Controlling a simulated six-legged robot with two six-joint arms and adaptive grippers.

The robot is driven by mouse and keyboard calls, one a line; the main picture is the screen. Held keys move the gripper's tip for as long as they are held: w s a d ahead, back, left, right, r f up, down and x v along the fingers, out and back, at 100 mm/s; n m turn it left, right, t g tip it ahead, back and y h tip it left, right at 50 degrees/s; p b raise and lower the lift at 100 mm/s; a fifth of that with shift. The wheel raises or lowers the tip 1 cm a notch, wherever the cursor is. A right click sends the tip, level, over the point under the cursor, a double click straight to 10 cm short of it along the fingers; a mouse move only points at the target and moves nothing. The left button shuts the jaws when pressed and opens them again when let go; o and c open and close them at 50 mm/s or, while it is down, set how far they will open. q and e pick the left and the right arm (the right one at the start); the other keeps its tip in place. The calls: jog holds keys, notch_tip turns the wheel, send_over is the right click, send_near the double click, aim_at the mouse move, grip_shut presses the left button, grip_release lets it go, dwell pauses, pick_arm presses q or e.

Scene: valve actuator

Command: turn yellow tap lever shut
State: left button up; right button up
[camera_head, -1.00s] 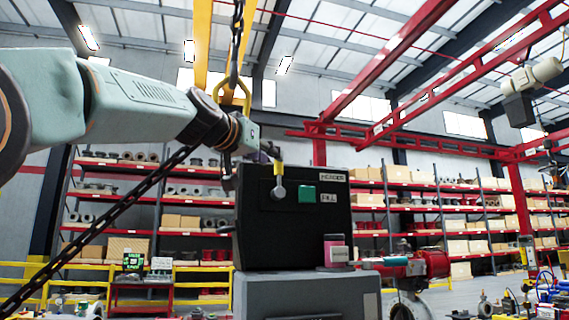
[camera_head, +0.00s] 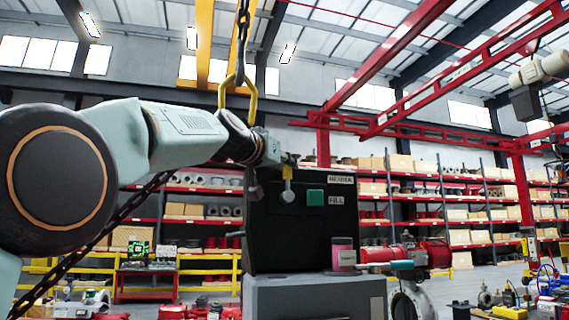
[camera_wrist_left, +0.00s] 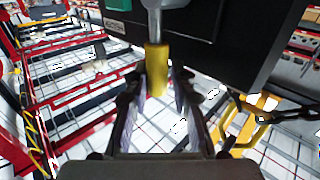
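The tap lever has a grey stem and pivot (camera_head: 288,194) on the front of a black box (camera_head: 265,235), and it points up. Its yellow handle is mostly hidden by my left gripper (camera_head: 288,160) in the head view. In the left wrist view the yellow handle (camera_wrist_left: 157,70) stands between the two fingers of my left gripper (camera_wrist_left: 158,90). The fingers are apart, one on each side of the handle, with narrow gaps showing. My right gripper is not in view.
A green square (camera_head: 315,196) and label plates sit right of the lever. A pink jar (camera_head: 343,250) stands on the grey pedestal (camera_head: 310,296). A chain with a yellow hook (camera_head: 238,90) hangs close behind my left arm. Red-shelved racks stand behind.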

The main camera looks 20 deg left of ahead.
pick_arm(q)
jog(key=shift+w+d+f, duration=0.1)
jog(key=shift+w+d, duration=0.05)
jog(key=shift+w, duration=0.15)
jog(key=shift+c, duration=0.7)
jog(key=shift+w+d+f, duration=0.1)
jog(key=shift+w+d, duration=0.05)
jog(key=shift+d, duration=0.1)
grip_shut()
jog(key=shift+a, duration=0.15)
jog(key=shift+f, duration=0.2)
